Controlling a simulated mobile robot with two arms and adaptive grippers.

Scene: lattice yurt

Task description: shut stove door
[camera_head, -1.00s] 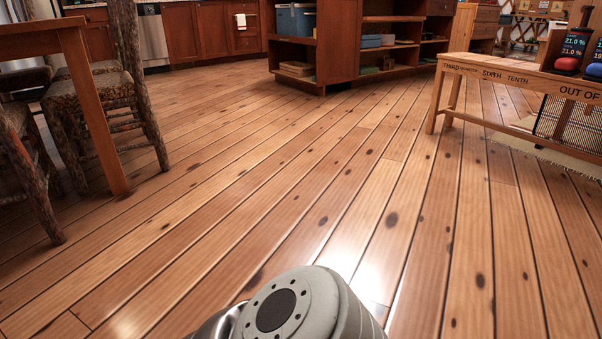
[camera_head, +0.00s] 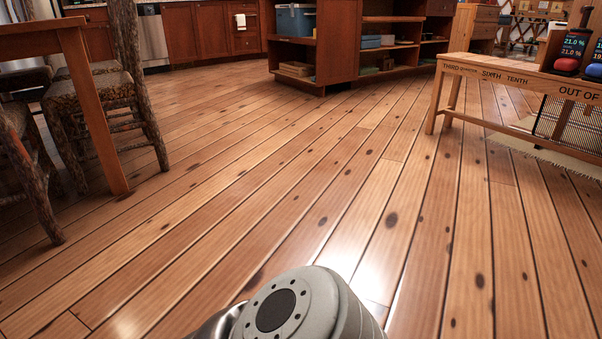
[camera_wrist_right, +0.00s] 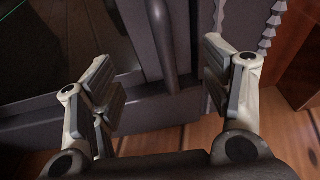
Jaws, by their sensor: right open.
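The stove shows only in the right wrist view, close up. A dark panel (camera_wrist_right: 50,45), which looks like the stove door with a glassy area at upper left, fills the left part. A dark rounded bar (camera_wrist_right: 164,40), seemingly its handle, runs down from the top edge. My right gripper (camera_wrist_right: 155,72) is open, with the bar showing between its two fingers. I cannot tell whether either finger touches it, or how far the door stands open. My left gripper is in neither view.
In the head view, a wooden bench (camera_head: 482,68) stands at right, a table (camera_head: 92,110) and rustic chairs (camera_head: 100,90) at left, and a shelf unit (camera_head: 335,50) at the back. The plank floor (camera_head: 300,180) between them is clear. My grey arm link shows at bottom.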

